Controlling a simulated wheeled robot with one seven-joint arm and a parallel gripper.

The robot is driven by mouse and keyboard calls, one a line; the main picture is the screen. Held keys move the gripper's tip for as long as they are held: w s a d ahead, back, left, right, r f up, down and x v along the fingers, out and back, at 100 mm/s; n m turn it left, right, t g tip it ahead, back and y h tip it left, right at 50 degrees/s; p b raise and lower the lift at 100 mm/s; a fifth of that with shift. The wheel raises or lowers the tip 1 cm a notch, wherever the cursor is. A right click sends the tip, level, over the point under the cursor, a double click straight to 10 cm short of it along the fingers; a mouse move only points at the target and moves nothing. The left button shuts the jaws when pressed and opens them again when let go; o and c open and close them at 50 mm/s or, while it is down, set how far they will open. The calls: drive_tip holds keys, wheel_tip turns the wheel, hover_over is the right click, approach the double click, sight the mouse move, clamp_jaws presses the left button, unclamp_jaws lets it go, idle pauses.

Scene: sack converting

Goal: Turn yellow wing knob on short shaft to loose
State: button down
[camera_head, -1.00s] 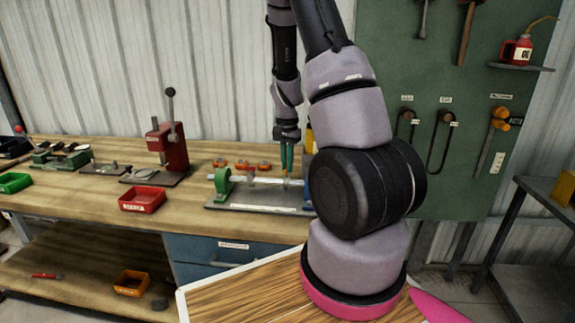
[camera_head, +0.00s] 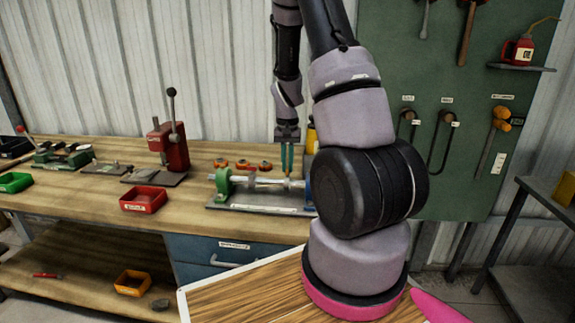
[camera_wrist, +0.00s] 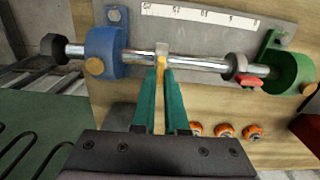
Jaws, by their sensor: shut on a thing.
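The yellow wing knob (camera_wrist: 161,64) sits on a silver collar on the steel shaft (camera_wrist: 202,64), near the blue block (camera_wrist: 104,52) in the wrist view. My gripper (camera_wrist: 162,72) has its two teal fingers shut on the knob, one on each side, covering most of it. How far the knob is turned cannot be told. In the head view my gripper (camera_head: 287,160) points down at the shaft fixture, with the green block (camera_head: 222,181) to its left.
A red wing knob (camera_wrist: 249,84) hangs from another collar near the green block. Several orange round parts (camera_wrist: 224,131) lie on the bench beside the fixture. A red tray (camera_head: 143,200) and a red press (camera_head: 168,146) stand further left.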

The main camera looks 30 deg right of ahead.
drive_tip(key=c, duration=0.9)
unclamp_jaws()
drive_tip(key=shift+c, duration=0.2)
wheel_tip(320, 180, up, 11)
